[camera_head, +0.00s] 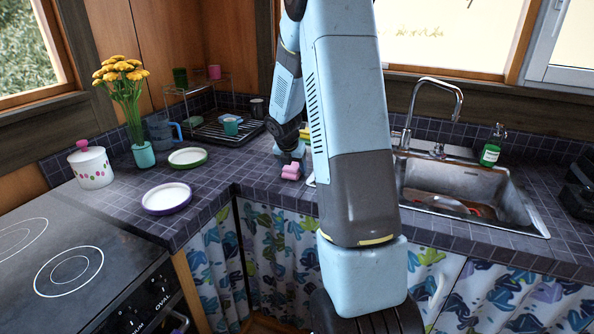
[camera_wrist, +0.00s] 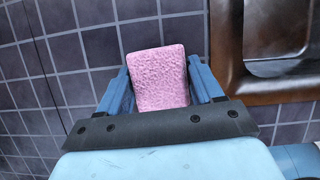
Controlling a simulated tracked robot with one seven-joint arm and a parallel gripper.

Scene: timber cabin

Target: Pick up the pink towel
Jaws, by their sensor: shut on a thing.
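The pink towel (camera_wrist: 158,80) is a small folded block with a fuzzy surface. In the wrist view it sits between the two blue fingers of my gripper (camera_wrist: 160,88), which are shut on its sides. In the head view the pink towel (camera_head: 291,171) shows just left of my arm, at or close above the dark tiled counter (camera_head: 245,180). I cannot tell whether it touches the counter. My gripper (camera_head: 291,160) is partly hidden behind my arm there.
A metal sink (camera_head: 470,188) lies to the right, with a tap and green soap bottle (camera_head: 491,150). A drying rack (camera_head: 222,128) stands behind left. Plates (camera_head: 167,198), a flower vase (camera_head: 143,154) and a lidded pot (camera_head: 92,166) stand further left.

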